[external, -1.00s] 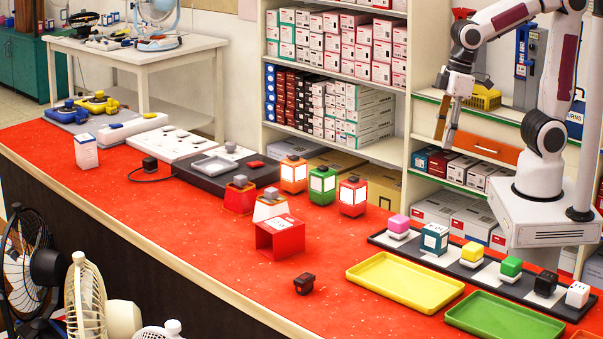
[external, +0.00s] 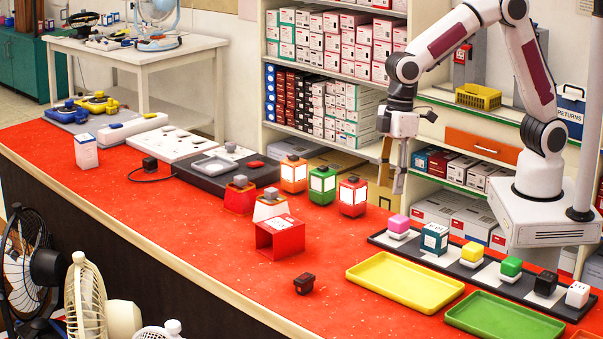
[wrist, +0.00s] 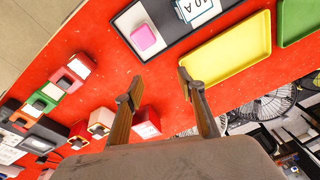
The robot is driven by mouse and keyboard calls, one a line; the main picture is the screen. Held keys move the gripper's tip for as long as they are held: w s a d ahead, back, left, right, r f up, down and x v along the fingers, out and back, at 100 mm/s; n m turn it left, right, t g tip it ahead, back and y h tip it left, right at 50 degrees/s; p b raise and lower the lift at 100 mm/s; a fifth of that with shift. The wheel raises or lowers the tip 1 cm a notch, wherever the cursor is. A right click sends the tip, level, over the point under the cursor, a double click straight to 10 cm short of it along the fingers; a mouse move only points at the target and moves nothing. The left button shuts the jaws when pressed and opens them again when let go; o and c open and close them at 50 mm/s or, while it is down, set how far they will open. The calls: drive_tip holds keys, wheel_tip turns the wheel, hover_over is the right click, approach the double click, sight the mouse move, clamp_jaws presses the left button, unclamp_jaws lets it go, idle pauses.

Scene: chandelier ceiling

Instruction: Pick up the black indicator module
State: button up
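A black cube-shaped module (external: 545,283) stands on the black-and-white strip tray (external: 378,238) at the right of the red counter, between a green module (external: 511,266) and a white one (external: 577,294). A small dark brown or black block (external: 304,283) stands alone near the counter's front edge; I cannot tell which is called the indicator module. My gripper (external: 393,180) is open and empty, pointing down above the back of the counter, left of the tray. In the wrist view its two fingers (wrist: 160,90) are apart with red counter between them; neither dark block is clearly visible there.
A yellow tray (external: 405,283) and a green tray (external: 503,318) lie in front of the strip. A red open box (external: 281,237) and several lanterns (external: 352,196) stand to the left. Pink (external: 397,225) and teal (external: 434,238) modules occupy the strip's left end.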

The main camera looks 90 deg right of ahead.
sight(308, 275)
drive_tip(key=w+a+f+n, duration=0.1)
drive_tip(key=w+a+f, duration=0.2)
drive_tip(key=w+a, duration=0.1)
drive_tip(key=w+a+f+n, duration=0.1)
drive_tip(key=w+a+f, duration=0.3)
drive_tip(key=a, duration=0.1)
drive_tip(key=w+a+f+n+y, duration=0.1)
drive_tip(key=w+a+f, duration=0.2)
drive_tip(key=a, duration=0.1)
drive_tip(key=shift+w+a+f, duration=0.25)
drive_tip(key=shift+w+a, duration=0.1)
drive_tip(key=shift+w, duration=0.05)
drive_tip(key=w+a, duration=0.1)
drive_tip(key=w+a+n, duration=0.1)
drive_tip(key=w, duration=0.1)
drive_tip(key=shift+a+t+y, duration=0.1)
drive_tip(key=shift+t+y, duration=0.2)
drive_tip(key=shift+t, duration=0.1)
drive_tip(key=shift+n+t+y, duration=0.4)
drive_tip(key=shift+n+t, duration=0.1)
drive_tip(key=shift+n, duration=0.3)
drive_tip(key=w+a+r, duration=0.2)
drive_tip(key=w+r, duration=0.1)
drive_tip(key=shift+w+r, duration=0.15)
drive_tip(key=shift+r, duration=0.05)
drive_tip(key=shift+f, duration=0.1)
drive_tip(key=shift+x, duration=1.2)
drive_tip(key=shift+a+f, duration=0.1)
drive_tip(key=shift+a, duration=0.05)
